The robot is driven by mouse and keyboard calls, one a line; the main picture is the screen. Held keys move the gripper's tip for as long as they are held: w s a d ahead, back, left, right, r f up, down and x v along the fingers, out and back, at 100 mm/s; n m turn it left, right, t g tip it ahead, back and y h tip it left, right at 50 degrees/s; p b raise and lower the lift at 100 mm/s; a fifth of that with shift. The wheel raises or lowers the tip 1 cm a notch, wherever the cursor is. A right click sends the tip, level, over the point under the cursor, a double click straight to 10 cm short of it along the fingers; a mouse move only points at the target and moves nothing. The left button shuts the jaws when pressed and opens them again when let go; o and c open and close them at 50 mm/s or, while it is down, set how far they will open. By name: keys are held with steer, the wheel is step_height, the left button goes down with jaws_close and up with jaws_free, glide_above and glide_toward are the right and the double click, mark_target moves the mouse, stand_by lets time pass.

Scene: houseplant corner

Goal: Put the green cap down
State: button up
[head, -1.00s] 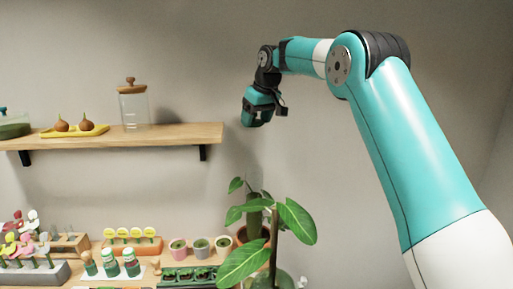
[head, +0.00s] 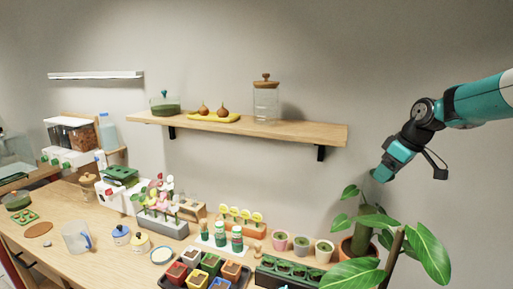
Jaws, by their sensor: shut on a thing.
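My gripper (head: 381,174) is at the right, in front of the grey wall, just above the leafy plant. It points down and to the left. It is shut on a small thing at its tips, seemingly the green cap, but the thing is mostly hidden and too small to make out. Several small white bottles with green bands (head: 220,234) stand in a row on the table, left of my gripper and lower in the picture. I cannot tell clearly which of them carries a cap.
The potted plant (head: 430,254) spreads broad leaves under my gripper. A wooden shelf (head: 300,131) holds a glass jar (head: 266,102). Small pots (head: 302,245) and a tray of coloured pots (head: 233,272) crowd the table's front. A clear jug (head: 76,238) stands farther left.

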steer(key=s+a+f+m+h+b, duration=0.1)
steer(key=s+a+f+m+b, duration=0.1)
steer(key=f, duration=0.5)
steer(key=s+a+f+m+h+b, duration=0.1)
steer(key=s+a+f+m+b, duration=0.1)
steer(key=f, duration=0.5)
steer(key=s+a+f+m+t+b, duration=0.1)
steer(key=s+a+f+m+b, duration=0.1)
steer(key=f, duration=0.5)
steer(key=a+m+b, duration=0.1)
steer(key=m+b, duration=0.1)
steer(key=b, duration=0.1)
steer(key=shift+s+f+h+b, duration=0.2)
steer(key=shift+f+h+b, duration=0.05)
steer(key=shift+h+b, duration=0.15)
steer(key=shift+d, duration=0.1)
